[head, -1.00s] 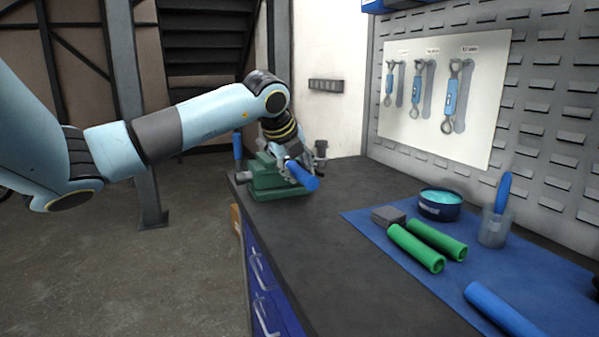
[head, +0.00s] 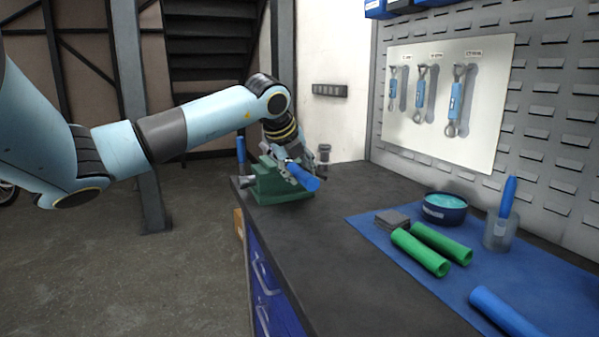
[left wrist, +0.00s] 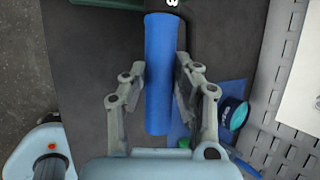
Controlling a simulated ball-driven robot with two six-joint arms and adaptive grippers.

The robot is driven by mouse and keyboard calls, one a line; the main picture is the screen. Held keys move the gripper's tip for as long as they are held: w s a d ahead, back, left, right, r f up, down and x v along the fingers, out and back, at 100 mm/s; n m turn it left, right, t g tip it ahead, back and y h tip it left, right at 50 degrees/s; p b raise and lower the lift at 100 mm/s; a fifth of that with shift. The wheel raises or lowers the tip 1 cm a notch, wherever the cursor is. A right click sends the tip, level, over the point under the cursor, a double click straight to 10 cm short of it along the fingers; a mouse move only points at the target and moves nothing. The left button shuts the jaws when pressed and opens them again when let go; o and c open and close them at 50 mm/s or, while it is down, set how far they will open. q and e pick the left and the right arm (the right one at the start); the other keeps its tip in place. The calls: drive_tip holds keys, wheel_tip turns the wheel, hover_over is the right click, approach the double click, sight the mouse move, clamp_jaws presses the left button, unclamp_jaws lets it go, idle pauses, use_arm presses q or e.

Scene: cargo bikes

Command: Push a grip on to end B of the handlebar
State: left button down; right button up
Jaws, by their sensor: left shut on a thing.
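My left gripper (head: 290,168) is shut on a blue grip (head: 305,178) beside the green vise (head: 270,188) at the bench's far end. In the left wrist view the blue grip (left wrist: 160,75) lies lengthwise between the fingers of the left gripper (left wrist: 161,78). Its far end meets a dark part with a white mark at the top edge, apparently the handlebar; how far it is over the bar, I cannot tell. Another upright blue piece (head: 241,149) shows left of the vise. Most of the handlebar is hidden by my gripper. My right gripper is not in view.
On the blue mat (head: 380,232) lie two green grips (head: 420,252), another blue grip (head: 505,312) and a grey block (head: 391,217). A tin (head: 445,213) and a clear cup (head: 499,232) stand behind. The dark bench (head: 310,245) is clear between vise and mat.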

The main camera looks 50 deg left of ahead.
use_arm(q)
drive_tip(key=shift+w+a, duration=0.1)
drive_tip(key=shift+a, duration=0.35)
drive_tip(key=c, duration=0.9)
unclamp_jaws()
drive_tip(key=shift+d, duration=0.1)
drive_tip(key=shift+v, duration=3.8)
